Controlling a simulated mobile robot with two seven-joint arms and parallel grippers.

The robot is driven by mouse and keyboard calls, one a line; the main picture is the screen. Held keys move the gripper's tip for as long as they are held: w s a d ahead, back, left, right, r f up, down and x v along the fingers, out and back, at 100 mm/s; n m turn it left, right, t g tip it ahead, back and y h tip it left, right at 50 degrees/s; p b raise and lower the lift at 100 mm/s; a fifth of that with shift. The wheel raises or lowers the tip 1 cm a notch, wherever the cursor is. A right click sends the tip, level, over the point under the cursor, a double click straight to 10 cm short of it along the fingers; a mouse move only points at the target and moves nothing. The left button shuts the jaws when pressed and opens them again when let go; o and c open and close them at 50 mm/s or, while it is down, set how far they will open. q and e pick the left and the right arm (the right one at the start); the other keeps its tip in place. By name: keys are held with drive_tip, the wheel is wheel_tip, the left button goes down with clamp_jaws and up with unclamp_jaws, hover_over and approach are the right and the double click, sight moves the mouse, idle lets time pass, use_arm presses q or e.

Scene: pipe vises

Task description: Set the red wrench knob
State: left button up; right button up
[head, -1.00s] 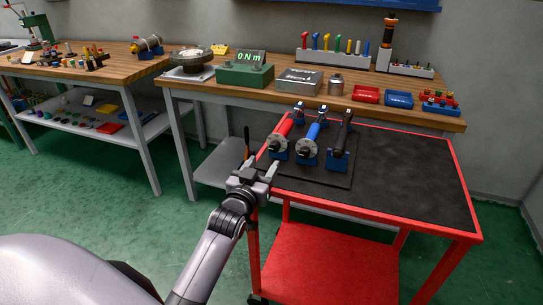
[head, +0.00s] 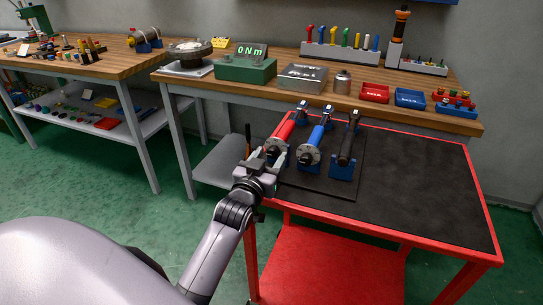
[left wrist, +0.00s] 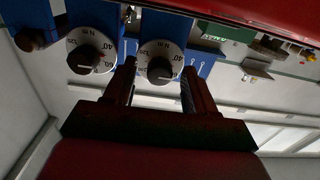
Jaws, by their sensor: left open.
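The red wrench (head: 284,129) lies in a blue holder on the cart's dark mat, left of a blue wrench (head: 316,136) and a black wrench (head: 349,139). My left gripper (head: 261,166) is open at the red wrench's near end and partly hides its dial. In the left wrist view, the red wrench's black knob (left wrist: 159,70) sits on a pale numbered dial between and beyond my open fingers (left wrist: 158,88). I cannot tell whether they touch it. The blue wrench's knob (left wrist: 89,59) is to the left. My right gripper is not in view.
The red cart (head: 400,238) has free black top to the right of the wrenches. Behind it, a wooden bench (head: 215,84) bears a green meter (head: 246,66) reading 0 Nm, a grey box, and red and blue trays.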

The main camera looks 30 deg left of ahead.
use_arm(q)
drive_tip(key=shift+s, duration=0.1)
clamp_jaws()
